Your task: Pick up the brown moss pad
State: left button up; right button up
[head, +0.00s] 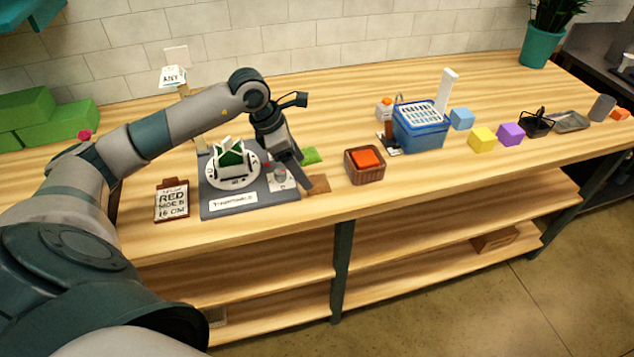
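The brown moss pad (319,184) is a flat brown square on the wooden table near its front edge, just right of the grey mat. My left gripper (291,181) points down at the pad's left side, and a dark finger reaches close to it. I cannot tell whether the finger touches the pad, nor whether the gripper is open or shut. A green moss pad (311,156) lies flat just behind the brown one. My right gripper is not in view.
The grey mat (222,207) bears a round white base with a green and white piece. A clipboard (172,201) lies to its left. A brown basket (365,172) with an orange block stands to the pad's right. A blue crate (420,134) stands farther right.

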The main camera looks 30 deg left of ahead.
aim_at(316, 181)
pick_arm(q)
jog(key=shift+w+d+f+p, duration=0.25)
jog(key=shift+d+p, duration=0.15)
jog(key=shift+p, duration=0.1)
jog(key=p+x, duration=0.1)
jog(key=x, duration=0.1)
jog(key=p+x, duration=0.1)
jog(key=shift+w+d+f, duration=0.2)
jog(key=shift+w+d, duration=0.05)
jog(key=shift+d, duration=0.2)
jog(key=shift+f, duration=0.3)
jog(key=shift+c, duration=0.6)
jog(key=c, duration=1)
